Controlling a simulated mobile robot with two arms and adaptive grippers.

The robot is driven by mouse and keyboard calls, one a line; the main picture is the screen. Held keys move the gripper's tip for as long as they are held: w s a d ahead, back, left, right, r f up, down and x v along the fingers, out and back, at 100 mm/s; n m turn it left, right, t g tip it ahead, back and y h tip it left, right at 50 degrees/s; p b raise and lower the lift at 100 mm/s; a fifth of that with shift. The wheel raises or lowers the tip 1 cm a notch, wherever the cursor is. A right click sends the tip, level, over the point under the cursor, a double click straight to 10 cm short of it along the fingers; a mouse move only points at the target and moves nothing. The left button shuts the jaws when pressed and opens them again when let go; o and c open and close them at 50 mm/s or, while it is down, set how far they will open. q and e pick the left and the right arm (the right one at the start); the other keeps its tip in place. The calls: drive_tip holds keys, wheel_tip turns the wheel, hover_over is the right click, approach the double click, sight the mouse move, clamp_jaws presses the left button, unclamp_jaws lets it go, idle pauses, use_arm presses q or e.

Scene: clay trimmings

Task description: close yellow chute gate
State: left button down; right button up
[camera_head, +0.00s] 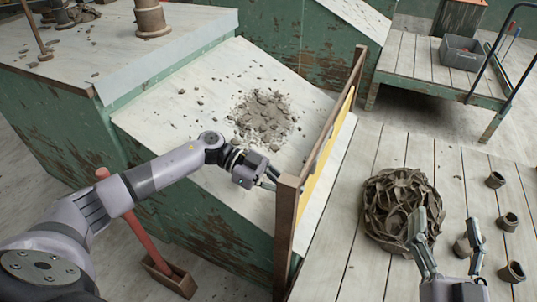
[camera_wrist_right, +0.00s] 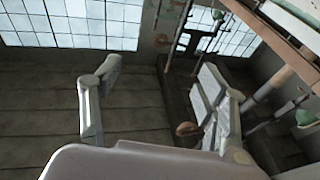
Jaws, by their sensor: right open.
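The yellow chute gate (camera_head: 319,183) is a flat yellow panel seen at a steep angle, in a rusty brown frame (camera_head: 286,230) at the low end of the pale sloping chute (camera_head: 185,115). A grey heap of clay trimmings (camera_head: 264,117) lies on the chute, upslope of the gate. My left gripper (camera_head: 271,181) is at the frame's near post, on the chute side. Its fingertips are partly hidden, and I cannot tell whether they touch the frame. My right gripper (camera_head: 447,221) is open and empty above the plank deck; its spread fingers show in the right wrist view (camera_wrist_right: 160,72).
A large clump of curled clay trimmings (camera_head: 402,205) sits on the plank deck (camera_head: 345,255), with several small dark pots (camera_head: 508,222) to its right. A red-handled tool (camera_head: 135,230) stands left of the chute. A cart with a grey bin (camera_head: 461,53) is at back right.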

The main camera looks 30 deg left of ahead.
wheel_tip(320, 180, down, 11)
drive_tip(key=s+d+g+h+p, duration=0.2)
drive_tip(key=g+p, duration=0.1)
drive_tip(key=g, duration=0.4)
use_arm(q)
drive_tip(key=a+r+p, duration=0.2)
drive_tip(key=a+r, duration=0.4)
drive_tip(key=a, duration=0.3)
drive_tip(key=shift+a+r, duration=0.15)
drive_tip(key=shift+a, duration=0.2)
use_arm(e)
drive_tip(key=s+d+f+g+h, duration=0.2)
drive_tip(key=s+d+f+g, duration=0.3)
drive_tip(key=s+f+g, duration=0.3)
drive_tip(key=s+f, duration=0.1)
drive_tip(key=s, duration=0.2)
drive_tip(key=shift+s+d+m, duration=0.15)
drive_tip(key=shift+s+m, duration=0.2)
drive_tip(key=shift+m, duration=0.05)
